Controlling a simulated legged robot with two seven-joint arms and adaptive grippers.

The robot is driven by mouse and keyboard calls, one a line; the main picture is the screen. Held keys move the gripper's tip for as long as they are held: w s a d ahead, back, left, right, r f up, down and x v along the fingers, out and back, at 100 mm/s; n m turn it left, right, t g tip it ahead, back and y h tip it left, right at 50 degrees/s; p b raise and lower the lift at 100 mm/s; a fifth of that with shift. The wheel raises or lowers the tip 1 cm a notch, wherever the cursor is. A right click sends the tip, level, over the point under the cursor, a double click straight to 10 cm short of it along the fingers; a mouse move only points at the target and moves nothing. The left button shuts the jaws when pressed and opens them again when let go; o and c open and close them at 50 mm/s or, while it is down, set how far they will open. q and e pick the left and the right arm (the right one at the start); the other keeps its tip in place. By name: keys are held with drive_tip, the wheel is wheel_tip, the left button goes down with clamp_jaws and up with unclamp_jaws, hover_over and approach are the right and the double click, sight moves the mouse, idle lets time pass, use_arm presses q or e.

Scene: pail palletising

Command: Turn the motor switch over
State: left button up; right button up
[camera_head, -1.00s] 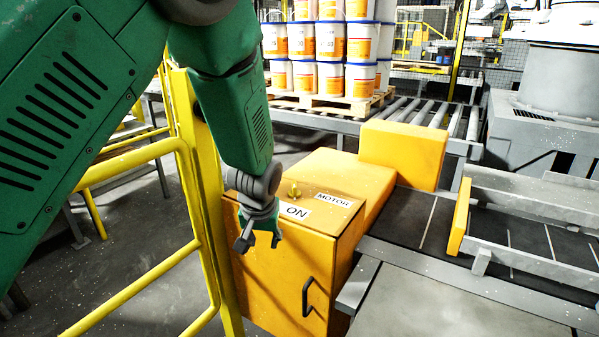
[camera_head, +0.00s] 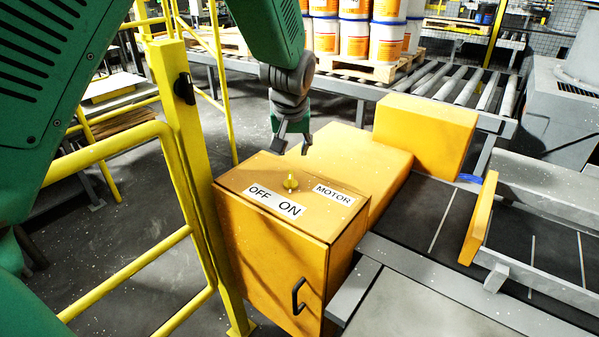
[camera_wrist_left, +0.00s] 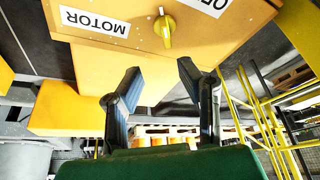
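The yellow motor switch knob (camera_head: 291,182) stands on top of an orange cabinet (camera_head: 262,268), between an OFF/ON label (camera_head: 275,202) and a MOTOR label (camera_head: 333,195). The left wrist view also shows the knob (camera_wrist_left: 165,27), beyond the fingers and apart from them. My left gripper (camera_head: 292,147) hangs behind and above the knob, at the cabinet's far edge. Its two fingers (camera_wrist_left: 150,85) are spread with nothing between them. My right gripper does not show in any view.
A yellow guard rail post (camera_head: 185,165) stands close on the cabinet's left. An orange block (camera_head: 425,135) and a dark conveyor (camera_head: 415,215) lie to the right.

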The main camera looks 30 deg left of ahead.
use_arm(q)
hover_over(289, 174)
drive_tip(key=s, duration=0.2)
drive_tip(key=f, duration=0.6)
drive_tip(key=shift+d, duration=0.35)
drive_tip(key=x, duration=0.4)
drive_tip(key=shift+w+f, duration=0.2)
drive_tip(key=shift+f, duration=0.05)
drive_tip(key=shift+w+d+f, duration=0.25)
drive_tip(key=shift+d+f, duration=0.35)
drive_tip(key=shift+a+f, duration=0.1)
drive_tip(key=shift+a, duration=0.55)
clamp_jaws()
drive_tip(key=shift+f, duration=0.1)
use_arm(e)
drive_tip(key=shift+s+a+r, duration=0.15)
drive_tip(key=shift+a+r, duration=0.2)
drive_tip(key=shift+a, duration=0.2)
